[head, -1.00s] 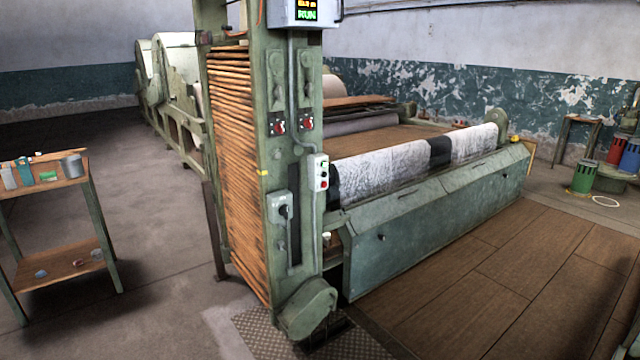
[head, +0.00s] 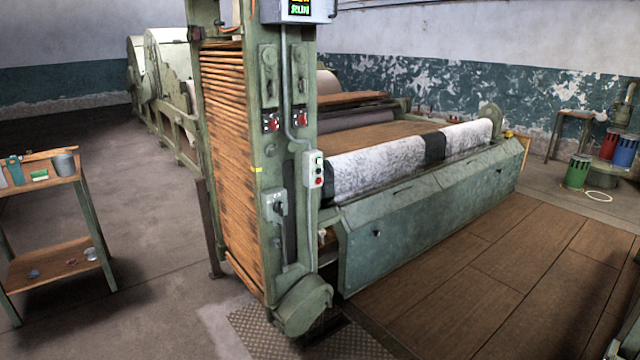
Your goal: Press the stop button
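A small pale control box (head: 314,169) with coloured buttons is fixed to the right edge of the green machine post. A red button (head: 319,181) shows low on its face, with a green spot above it. The buttons are very small here, and any lettering cannot be read. A display box (head: 299,9) at the top of the post, partly cut off, shows yellow and green text that looks like RUN. My gripper is not in view, and nothing is seen touching the control box.
A grey switch box (head: 275,207) and two red knobs (head: 271,123) are on the same post. Checkered plate (head: 262,331) lies at its foot. A small table (head: 40,265) stands at left. Wooden floor (head: 470,300) is open at right. Drums (head: 577,172) stand far right.

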